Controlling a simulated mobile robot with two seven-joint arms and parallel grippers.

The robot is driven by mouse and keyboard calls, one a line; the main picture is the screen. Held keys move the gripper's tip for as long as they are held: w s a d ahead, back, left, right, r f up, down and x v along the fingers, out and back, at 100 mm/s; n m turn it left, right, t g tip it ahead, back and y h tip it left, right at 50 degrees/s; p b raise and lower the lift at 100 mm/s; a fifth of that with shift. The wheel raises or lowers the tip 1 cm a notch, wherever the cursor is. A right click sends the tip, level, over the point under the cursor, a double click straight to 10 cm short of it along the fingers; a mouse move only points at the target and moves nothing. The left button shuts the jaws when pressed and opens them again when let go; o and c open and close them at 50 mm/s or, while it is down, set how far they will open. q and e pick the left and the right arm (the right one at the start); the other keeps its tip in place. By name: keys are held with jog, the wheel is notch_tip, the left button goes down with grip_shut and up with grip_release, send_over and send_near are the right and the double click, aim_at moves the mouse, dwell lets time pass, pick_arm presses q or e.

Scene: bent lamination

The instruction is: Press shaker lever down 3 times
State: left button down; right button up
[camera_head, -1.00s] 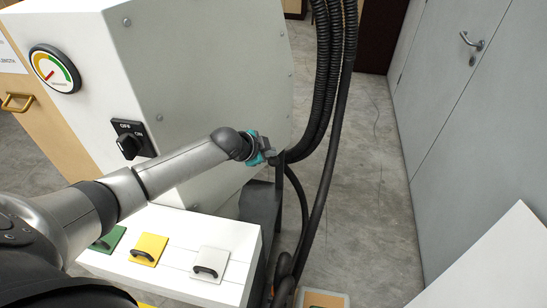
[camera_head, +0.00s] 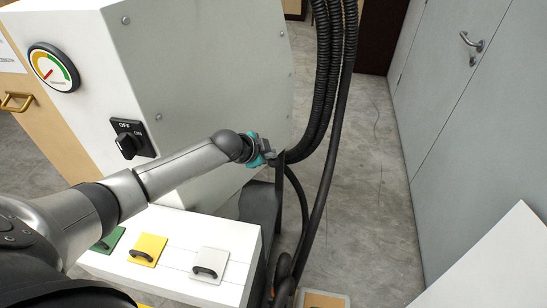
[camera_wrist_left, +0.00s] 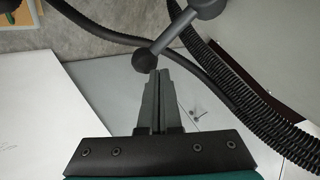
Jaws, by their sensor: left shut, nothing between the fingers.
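A dark grey lever (camera_wrist_left: 172,35) with a round knob at each visible end shows in the left wrist view. Its lower knob (camera_wrist_left: 146,61) appears right by the tips of my left gripper (camera_wrist_left: 160,74). The fingers are shut together with nothing between them. I cannot tell whether they touch the knob. In the head view my left gripper (camera_head: 271,159) is beside the right side of the white machine, near the black hoses. There the lever is small and hard to tell from the gripper and hoses. My right gripper is not in view.
The white machine cabinet (camera_head: 215,70) carries a gauge (camera_head: 53,67) and an OFF/ON switch (camera_head: 131,141). Thick black hoses (camera_head: 328,90) hang just right of the gripper. A white box with handled green, yellow and white plates (camera_head: 209,264) is below. Grey floor (camera_head: 375,160) lies open to the right.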

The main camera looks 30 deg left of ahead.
aim_at(270, 161)
pick_arm(q)
jog(key=shift+s+f+b, duration=0.1)
jog(key=shift+f+b, duration=0.95)
jog(key=shift+f, duration=0.6)
dwell(1.0)
jog(key=shift+r, duration=0.1)
dwell(0.5)
jog(key=shift+r+p, duration=2.35)
jog(key=shift+p, duration=0.1)
notch_tip(270, 161, up, 5)
jog(key=p, duration=0.5)
dwell(1.1)
